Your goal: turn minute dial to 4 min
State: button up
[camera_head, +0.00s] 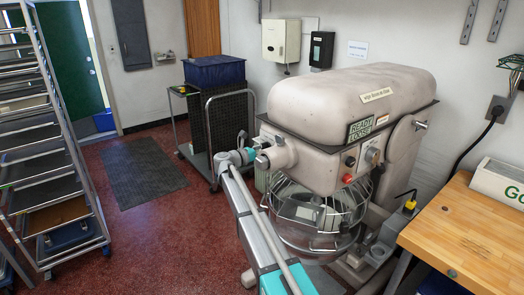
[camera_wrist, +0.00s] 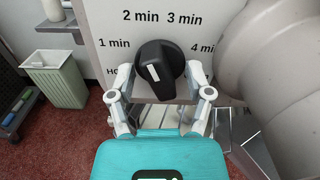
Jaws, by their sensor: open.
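The minute dial (camera_wrist: 158,70) is a black knob with a raised grip bar and a white mark on the bar's left part. Around it on the pale panel (camera_wrist: 222,18) are printed 1 min, 2 min, 3 min, 4 min and a partly hidden label starting with "HO". The white mark lies on the side of 1 min and "HO", away from 4 min; its exact setting is unclear. My gripper (camera_wrist: 160,82) is open, with one finger on each side of the dial; contact is unclear. In the head view, my gripper (camera_head: 252,156) is at the left end of the mixer (camera_head: 350,95), where the dial is hidden.
A rounded grey mixer part (camera_wrist: 285,50) stands close on the right in the wrist view. A pale green bin (camera_wrist: 62,78) is at left. In the head view, a dark cart with a blue crate (camera_head: 214,72) stands behind my gripper, and a wooden table (camera_head: 470,235) is at right.

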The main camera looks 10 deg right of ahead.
jog(key=shift+v, duration=2.85)
jog(key=shift+c, duration=0.3)
jog(key=shift+a+n, duration=0.1)
jog(key=shift+n, duration=0.2)
jog(key=shift+s+a+n, duration=0.25)
jog(key=shift+a+n, duration=0.1)
jog(key=shift+n, duration=0.75)
jog(key=shift+w+d, duration=0.1)
jog(key=shift+d, duration=0.05)
jog(key=shift+x, duration=3.3)
